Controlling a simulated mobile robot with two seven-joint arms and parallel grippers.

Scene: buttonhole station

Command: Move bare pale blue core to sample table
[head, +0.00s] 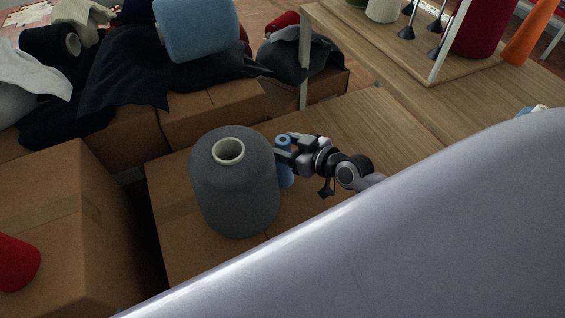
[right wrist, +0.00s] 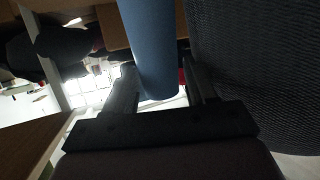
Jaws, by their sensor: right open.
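The bare pale blue core (head: 286,177) stands upright, a slim tube just right of a large grey yarn cone. My right gripper (head: 284,153) reaches it from the right, with its fingers around the core's upper part. In the right wrist view, the core (right wrist: 153,45) lies between the two open fingers of my right gripper (right wrist: 159,70), with a gap visible at the right finger. The core's foot is partly hidden. A wooden table (head: 386,97) stands at the upper right; I cannot tell whether it is the sample table. My left gripper is not in view.
The grey yarn cone (head: 235,190) stands close beside the core on a cardboard box (head: 174,230); it also fills the right of the wrist view (right wrist: 260,70). Boxes with dark cloth and a blue cone (head: 197,28) lie behind. A wooden board (head: 425,60) holds cones.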

